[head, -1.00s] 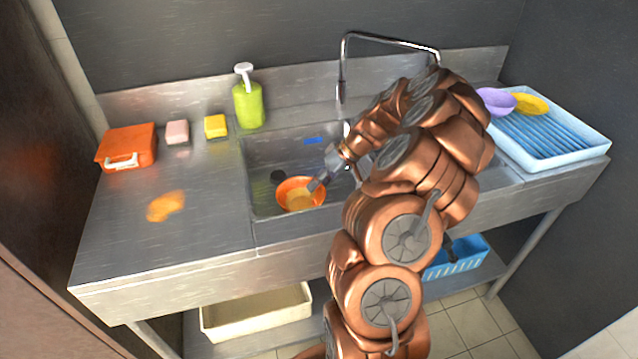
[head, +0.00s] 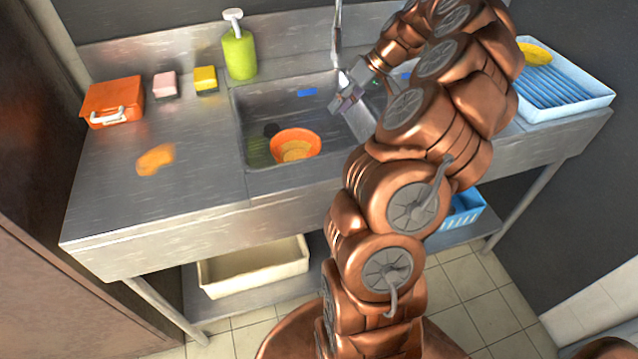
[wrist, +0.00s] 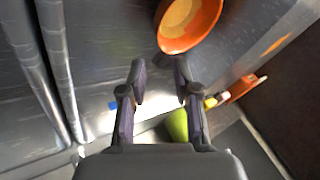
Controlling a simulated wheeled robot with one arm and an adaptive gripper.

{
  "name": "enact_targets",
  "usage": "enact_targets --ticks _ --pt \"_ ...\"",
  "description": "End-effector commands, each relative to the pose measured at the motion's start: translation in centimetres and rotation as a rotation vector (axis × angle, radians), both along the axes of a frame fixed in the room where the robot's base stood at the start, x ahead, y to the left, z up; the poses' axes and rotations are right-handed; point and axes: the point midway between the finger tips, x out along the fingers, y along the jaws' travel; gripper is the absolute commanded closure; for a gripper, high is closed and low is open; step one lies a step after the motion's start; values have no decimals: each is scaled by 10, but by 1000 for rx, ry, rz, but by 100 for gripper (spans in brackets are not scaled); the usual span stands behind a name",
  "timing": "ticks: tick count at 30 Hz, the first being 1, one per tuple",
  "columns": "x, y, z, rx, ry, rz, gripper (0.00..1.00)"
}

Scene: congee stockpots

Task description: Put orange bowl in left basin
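The orange bowl (head: 296,145), with a paler yellow-orange inside, sits in the left basin (head: 290,105) of the steel sink, near its front wall. It also shows at the top of the wrist view (wrist: 188,22). My gripper (head: 345,100) is up and to the right of the bowl, near the divider between the basins, and apart from it. In the wrist view my gripper (wrist: 160,70) has its two fingers spread with nothing between them. My arm hides most of the right basin.
A green soap bottle (head: 239,50), yellow sponge (head: 205,79), pink sponge (head: 165,85) and orange box (head: 112,102) stand on the left counter, with an orange stain (head: 155,159). A faucet (head: 337,35) rises behind the sink. A blue rack (head: 565,90) holding a yellow bowl (head: 536,53) is at right.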

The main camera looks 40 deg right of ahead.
Motion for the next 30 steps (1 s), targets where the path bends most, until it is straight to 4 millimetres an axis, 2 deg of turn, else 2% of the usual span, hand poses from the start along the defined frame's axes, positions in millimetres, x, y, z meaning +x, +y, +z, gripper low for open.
enact_targets --ticks 2,5,10,12,14,18,21,25,30 --pt "3 12 5 -1 5 17 69" --pt "9 45 18 -4 20 61 69" --pt "8 131 45 -34 77 162 69" --pt "-1 166 52 -50 112 196 69" --pt "-10 192 58 -71 139 220 69" --pt "-41 248 63 -126 209 262 69" --pt "-68 278 62 -175 258 274 69" --pt "-109 307 56 -244 326 272 69" --pt "-166 328 43 -339 405 232 69"
